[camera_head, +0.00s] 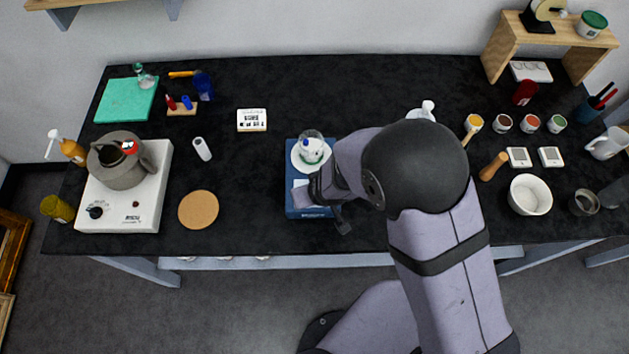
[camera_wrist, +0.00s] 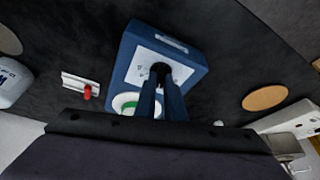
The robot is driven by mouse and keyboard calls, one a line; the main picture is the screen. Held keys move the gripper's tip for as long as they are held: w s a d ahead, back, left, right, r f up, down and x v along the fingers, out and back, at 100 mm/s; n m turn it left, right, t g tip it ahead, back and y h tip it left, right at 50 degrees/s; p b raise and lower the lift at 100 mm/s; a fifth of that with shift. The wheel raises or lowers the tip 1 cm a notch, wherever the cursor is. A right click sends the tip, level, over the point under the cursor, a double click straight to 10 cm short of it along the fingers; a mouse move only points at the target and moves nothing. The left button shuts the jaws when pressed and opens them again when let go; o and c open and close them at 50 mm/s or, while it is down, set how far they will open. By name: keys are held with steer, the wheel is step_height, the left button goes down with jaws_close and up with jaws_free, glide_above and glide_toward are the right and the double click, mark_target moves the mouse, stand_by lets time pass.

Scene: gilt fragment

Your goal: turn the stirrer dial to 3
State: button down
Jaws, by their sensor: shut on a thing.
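The stirrer (camera_head: 295,208) is a blue box on the black bench. A round white plate with a clear vessel (camera_head: 311,150) on it sits on its far part. In the wrist view the blue stirrer (camera_wrist: 197,75) shows its white front panel (camera_wrist: 144,62). My gripper (camera_wrist: 161,76) reaches to this panel and is shut on the dark dial (camera_wrist: 160,68). The fingers cover most of the dial, so its pointer and number cannot be read. In the head view my gripper (camera_head: 316,190) is over the near part of the stirrer, and my wrist hides part of it.
A cork mat (camera_head: 198,210) and a white hotplate with a grey kettle (camera_head: 120,165) stand to the left. A white bowl (camera_head: 530,195), jars and small scales stand to the right. The bench between stirrer and cork mat is clear.

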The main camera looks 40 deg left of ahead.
steer(key=shift+a+r+m+t+p, duration=0.1)
steer(key=shift+a+m+t+p, duration=0.15)
steer(key=shift+m+p, duration=0.35)
steer(key=shift+s+m+t+h, duration=0.1)
steer(key=shift+m+t+h, duration=0.25)
steer(key=shift+m, duration=0.85)
steer(key=shift+m+t+h, duration=0.3)
steer(key=shift+m+h, duration=0.05)
steer(key=shift+m, duration=1.15)
steer(key=c, duration=1.8)
jaws_free()
steer(key=shift+c, duration=0.2)
steer(key=shift+s, duration=0.1)
steer(key=v, duration=0.7)
steer(key=shift+r, duration=0.1)
